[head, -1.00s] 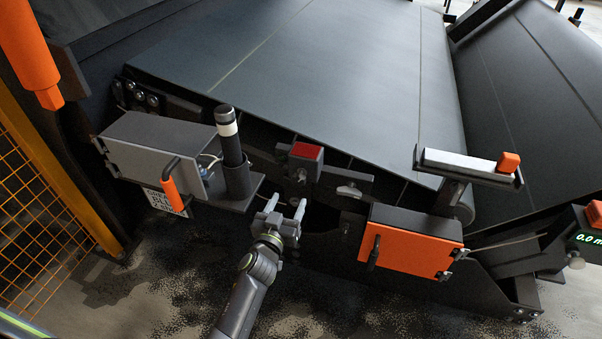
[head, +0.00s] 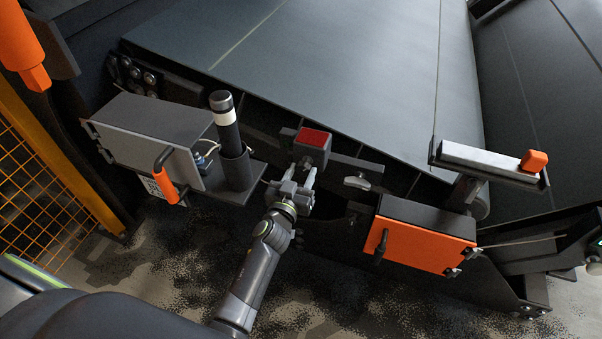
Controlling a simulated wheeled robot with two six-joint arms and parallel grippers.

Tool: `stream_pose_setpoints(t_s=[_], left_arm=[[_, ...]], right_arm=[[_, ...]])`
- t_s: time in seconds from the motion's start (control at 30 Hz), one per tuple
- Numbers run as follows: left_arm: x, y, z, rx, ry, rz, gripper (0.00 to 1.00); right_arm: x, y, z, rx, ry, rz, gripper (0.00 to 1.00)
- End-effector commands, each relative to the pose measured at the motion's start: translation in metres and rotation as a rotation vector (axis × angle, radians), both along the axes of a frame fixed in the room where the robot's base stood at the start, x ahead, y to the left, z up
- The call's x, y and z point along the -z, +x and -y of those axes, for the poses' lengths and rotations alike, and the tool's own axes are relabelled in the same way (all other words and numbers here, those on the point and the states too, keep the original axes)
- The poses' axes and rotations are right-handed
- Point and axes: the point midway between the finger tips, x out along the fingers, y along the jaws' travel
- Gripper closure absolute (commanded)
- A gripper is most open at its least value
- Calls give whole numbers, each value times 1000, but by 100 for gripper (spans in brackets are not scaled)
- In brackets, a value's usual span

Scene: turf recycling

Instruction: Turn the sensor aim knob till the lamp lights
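A small grey block with a red face (head: 312,139), which looks like the sensor, sits on the bracket along the belt's front edge. The aim knob is not clearly visible; the spot just below the block is partly covered by my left gripper. My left gripper (head: 301,172) points up at that spot, its two pale fingers apart. I cannot tell whether they touch anything. No lit lamp stands out, and I cannot tell which part is the lamp. My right gripper is not in view.
A wing-shaped handle (head: 357,183) is right of the block. A grey box (head: 150,135) and a dark post with a white band (head: 226,122) stand left. An orange-fronted box (head: 415,247) is right, below a rail with an orange slider (head: 533,161). The wide belt (head: 330,60) lies behind.

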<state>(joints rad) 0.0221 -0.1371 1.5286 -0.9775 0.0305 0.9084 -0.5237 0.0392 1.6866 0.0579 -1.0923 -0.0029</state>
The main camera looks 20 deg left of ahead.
Motion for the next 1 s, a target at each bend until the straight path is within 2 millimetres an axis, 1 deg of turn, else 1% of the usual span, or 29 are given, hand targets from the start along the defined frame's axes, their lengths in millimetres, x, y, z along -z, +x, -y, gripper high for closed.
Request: stream_pose_setpoints(t_s=[0.03,0.17,0.2,0.37,0.7,1.0], left_arm=[[0,0,0,0,0,0,67],[0,0,0,0,0,0,84],[0,0,0,0,0,0,85],[0,0,0,0,35,1,85],[0,0,0,0,212,7,85],[0,0,0,0,229,8,85]], right_arm=[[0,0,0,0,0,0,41],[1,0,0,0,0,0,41],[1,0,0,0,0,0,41],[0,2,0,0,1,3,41],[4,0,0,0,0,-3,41],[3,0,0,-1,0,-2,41]])
